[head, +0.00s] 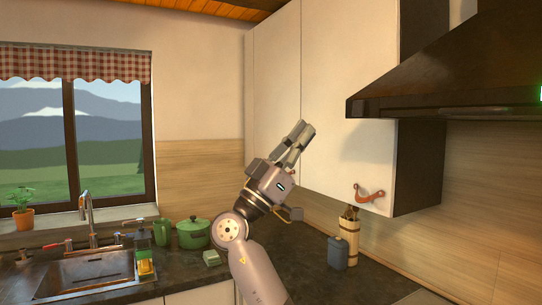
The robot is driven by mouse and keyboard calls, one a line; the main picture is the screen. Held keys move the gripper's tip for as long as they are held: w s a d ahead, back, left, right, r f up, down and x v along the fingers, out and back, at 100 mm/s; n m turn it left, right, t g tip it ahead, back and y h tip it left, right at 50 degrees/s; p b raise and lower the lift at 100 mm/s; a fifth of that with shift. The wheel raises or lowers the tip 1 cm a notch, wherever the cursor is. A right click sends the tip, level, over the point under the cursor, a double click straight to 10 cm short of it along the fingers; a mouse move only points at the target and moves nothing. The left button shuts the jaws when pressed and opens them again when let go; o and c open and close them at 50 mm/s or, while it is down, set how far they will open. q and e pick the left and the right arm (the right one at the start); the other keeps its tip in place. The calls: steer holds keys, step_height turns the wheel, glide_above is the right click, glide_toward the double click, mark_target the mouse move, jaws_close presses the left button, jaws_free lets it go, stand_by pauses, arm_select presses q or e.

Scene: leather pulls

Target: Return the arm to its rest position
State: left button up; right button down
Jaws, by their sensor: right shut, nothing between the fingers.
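My right gripper (299,142) is raised in the middle of the head view, at the end of my right arm, which comes up from the bottom edge. Its fingers are together, point up and to the right, and hold nothing. It shows in front of the white wall cabinets (335,70). The leather pull (368,194) on the lower part of a cabinet door is to the right of the gripper and apart from it in the picture. The cabinet doors look closed. My left gripper is not in view.
A dark range hood (455,75) juts out at upper right. Below are a dark counter (310,270), a green pot (194,233), a blue canister (338,253) and a wooden utensil holder (349,236). A sink (95,270) and tap (88,215) are at left under the window.

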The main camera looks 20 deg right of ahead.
steer(key=w+d+f+n+t+y, duration=0.1)
steer(key=w+f+n+t+y, duration=0.6)
steer(key=f, duration=0.6)
steer(key=w+f+n+t+y, duration=0.4)
steer(key=w+f+n+t, duration=0.45)
steer(key=f, duration=0.55)
step_height(320, 180, down, 38)
steer(key=s+a+n+g+y, duration=0.1)
steer(key=s+n+g+y, duration=0.1)
steer(key=n+g+y, duration=0.45)
steer(key=s+a+f+g+y, duration=0.2)
steer(key=s+f+y, duration=0.2)
steer(key=s+f, duration=0.95)
steer(key=s+a+f+g+y, duration=0.25)
steer(key=s+f, duration=0.75)
steer(key=f, duration=0.6)
steer(key=s+f+g+y, duration=0.1)
steer(key=s+f, duration=0.3)
steer(key=s, duration=0.9)
steer(key=s+a+f+m+g+y, duration=0.1)
steer(key=s+f, duration=0.4)
steer(key=s, duration=0.8)
steer(key=s+a+f+m+g+y, duration=0.1)
steer(key=s+f+g, duration=0.2)
steer(key=s, duration=1)
step_height(320, 180, down, 2)
steer(key=shift+s+a+f+y, duration=0.2)
steer(key=shift+s+y, duration=0.1)
steer(key=shift+s, duration=0.1)
